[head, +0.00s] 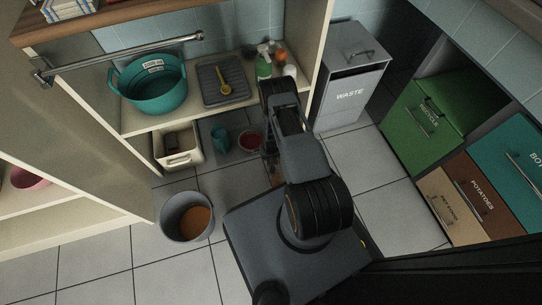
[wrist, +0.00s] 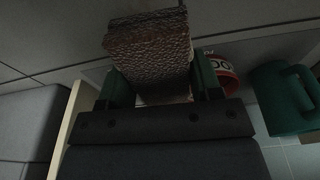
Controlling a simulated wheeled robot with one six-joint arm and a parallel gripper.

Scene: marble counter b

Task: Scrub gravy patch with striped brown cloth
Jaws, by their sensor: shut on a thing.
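My gripper (wrist: 161,82) is shut on a folded brown cloth (wrist: 150,42) with a ribbed, striped texture, held between its two green fingers in the wrist view. In the head view my arm hides most of the gripper, low by the lower shelf of the cabinet. Only a small brownish bit shows beside the arm there, and I cannot tell if it is the cloth. I cannot make out the gravy patch in either view. The wrist view is dark, so I cannot tell whether the cloth touches a surface.
A red bowl (head: 250,141) and teal mug (head: 220,139) stand close left of my arm. A cream bin (head: 177,158) is further left. A bucket (head: 187,217) with orange-brown contents stands on the floor. The waste bin (head: 350,80) is to the right. Tiles between are clear.

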